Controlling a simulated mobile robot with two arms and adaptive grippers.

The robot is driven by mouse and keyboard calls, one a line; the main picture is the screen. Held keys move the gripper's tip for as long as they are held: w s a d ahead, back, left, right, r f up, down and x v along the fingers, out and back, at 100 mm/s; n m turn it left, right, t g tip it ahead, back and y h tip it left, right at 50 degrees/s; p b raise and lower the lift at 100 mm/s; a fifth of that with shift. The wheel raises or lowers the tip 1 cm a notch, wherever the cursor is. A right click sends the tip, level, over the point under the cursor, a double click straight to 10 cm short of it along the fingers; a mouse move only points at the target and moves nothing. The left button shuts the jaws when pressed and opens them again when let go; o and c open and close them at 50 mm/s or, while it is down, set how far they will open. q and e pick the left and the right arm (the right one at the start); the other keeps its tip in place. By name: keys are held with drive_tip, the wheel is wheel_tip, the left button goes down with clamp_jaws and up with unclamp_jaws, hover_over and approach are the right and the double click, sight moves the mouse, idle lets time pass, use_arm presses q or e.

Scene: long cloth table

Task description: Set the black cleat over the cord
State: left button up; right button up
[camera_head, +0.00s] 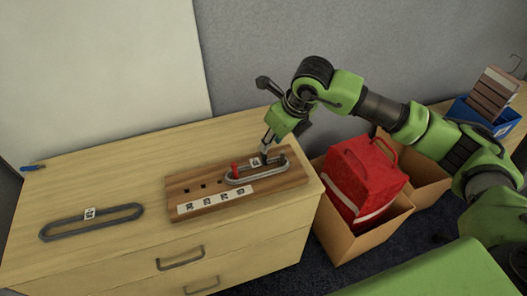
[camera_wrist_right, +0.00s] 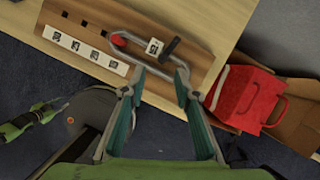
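A wooden board (camera_head: 180,192) lies on the cabinet top. A grey oval cord loop (camera_head: 230,181) lies on its right part, with a red peg (camera_head: 235,169) inside the loop's left end. The black cleat (camera_wrist_right: 171,47) appears as a small dark bar by the loop's right end in the wrist view. My right gripper (camera_wrist_right: 161,74) is open, its fingertips apart near that end of the loop; I see nothing clamped between them. In the head view it (camera_head: 265,154) points down over the board and partly hides the cleat. My left gripper is not in view.
Another grey loop (camera_head: 62,231) with a white tag lies at left on the cabinet top. A blue-handled tool (camera_head: 32,168) lies at the far left edge. A red bag (camera_head: 365,175) stands in a cardboard box right of the cabinet. The cabinet top behind the board is clear.

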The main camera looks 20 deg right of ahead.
sight(263, 160)
drive_tip(key=p+x, duration=0.1)
drive_tip(key=x, duration=0.7)
drive_tip(key=shift+w+a+f, duration=0.15)
drive_tip(key=shift+f, duration=0.2)
